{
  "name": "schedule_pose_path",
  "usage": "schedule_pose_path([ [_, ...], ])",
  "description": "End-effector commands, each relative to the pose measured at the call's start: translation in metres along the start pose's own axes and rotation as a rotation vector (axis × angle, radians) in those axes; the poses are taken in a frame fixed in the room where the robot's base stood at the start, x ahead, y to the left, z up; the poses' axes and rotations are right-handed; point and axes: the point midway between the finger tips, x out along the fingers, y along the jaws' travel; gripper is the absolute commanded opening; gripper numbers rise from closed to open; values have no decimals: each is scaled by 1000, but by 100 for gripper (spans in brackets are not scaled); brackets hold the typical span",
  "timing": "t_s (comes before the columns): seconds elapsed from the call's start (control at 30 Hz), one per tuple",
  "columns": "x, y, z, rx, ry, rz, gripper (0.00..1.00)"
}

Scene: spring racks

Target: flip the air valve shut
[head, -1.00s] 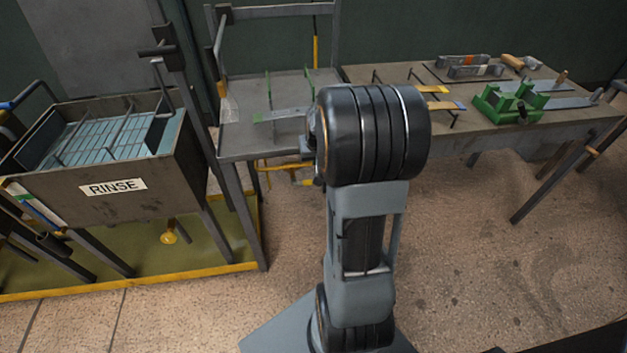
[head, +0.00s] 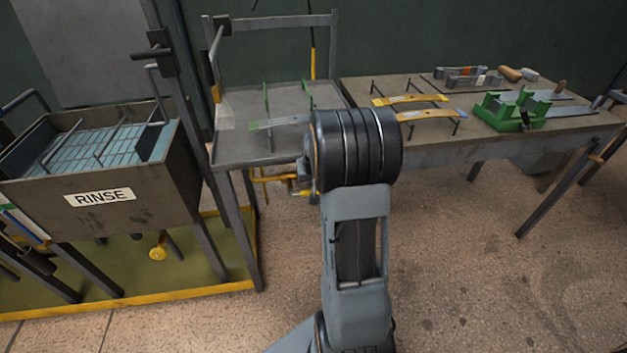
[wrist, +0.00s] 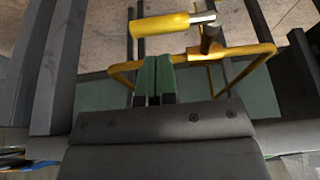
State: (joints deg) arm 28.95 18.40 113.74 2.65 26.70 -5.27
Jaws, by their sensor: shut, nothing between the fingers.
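The air valve shows in the wrist view as a thick yellow lever (wrist: 160,24) lying crosswise, with a dark metal stem (wrist: 210,38) at its right end. A thin yellow bar or pipe (wrist: 235,51) runs just behind and below it. My gripper (wrist: 157,60) has its two green fingers closed together and empty. The fingertips appear just short of the lever; the depth gap is hard to tell. In the head view, yellow piping and the valve (head: 300,187) show partly under the grey drain table, and my arm hides the gripper and part of the valve.
A rinse tank (head: 110,195) stands at the left over a yellow-edged tray. The grey table (head: 235,150) sits above the valve. A bench (head: 440,150) with yellow springs, a green fixture (head: 510,110) and tools extends right. The floor at front right is clear.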

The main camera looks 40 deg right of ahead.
Motion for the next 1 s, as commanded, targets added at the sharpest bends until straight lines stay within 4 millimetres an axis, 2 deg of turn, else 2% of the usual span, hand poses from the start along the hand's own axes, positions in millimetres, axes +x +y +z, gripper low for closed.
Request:
schedule_pose_path([
  [0.03,13,0,2,0,0,0,0],
  [0.1,23,0,4,0,-2,0,0],
  [0.3,39,0,6,0,0,0,0],
  [1.0,46,3,8,11,0,-13,0],
])
